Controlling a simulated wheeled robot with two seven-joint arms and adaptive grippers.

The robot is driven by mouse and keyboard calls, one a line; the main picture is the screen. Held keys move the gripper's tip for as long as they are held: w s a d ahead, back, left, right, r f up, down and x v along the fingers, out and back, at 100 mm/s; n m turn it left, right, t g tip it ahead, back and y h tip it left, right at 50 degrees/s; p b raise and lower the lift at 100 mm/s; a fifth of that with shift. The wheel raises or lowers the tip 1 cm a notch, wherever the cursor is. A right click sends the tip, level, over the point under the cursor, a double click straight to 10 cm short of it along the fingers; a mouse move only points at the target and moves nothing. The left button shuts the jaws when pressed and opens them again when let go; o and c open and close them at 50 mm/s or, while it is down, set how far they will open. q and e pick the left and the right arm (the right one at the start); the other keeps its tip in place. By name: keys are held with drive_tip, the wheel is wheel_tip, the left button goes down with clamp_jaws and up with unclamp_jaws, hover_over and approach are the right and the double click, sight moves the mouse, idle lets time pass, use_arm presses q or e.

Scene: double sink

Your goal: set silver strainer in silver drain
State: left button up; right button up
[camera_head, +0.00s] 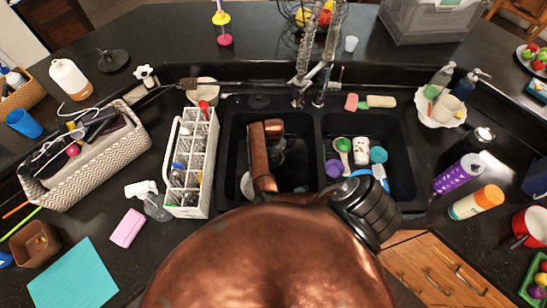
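The black double sink (318,150) is in the middle of the head view. A pale grey round piece at the lower left of the left basin (296,125) may be the silver strainer (246,185), but it is partly hidden. I cannot make out the silver drain for certain. My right gripper (278,152) appears to be down in the left basin beside my copper arm link. It is dark and small there, and its fingers cannot be told apart. Whether it holds anything is hidden. My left gripper is not in view.
The right basin holds a purple cup (334,168), a green scoop (343,146) and several other items. A white bottle caddy (190,165) stands left of the sink. The faucet (318,60) rises behind. Bottles (476,202) crowd the right counter.

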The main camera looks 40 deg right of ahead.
wheel_tip(320, 180, up, 11)
drive_tip(key=shift+r, duration=0.55)
drive_tip(key=shift+s+d, duration=0.1)
idle(0.7)
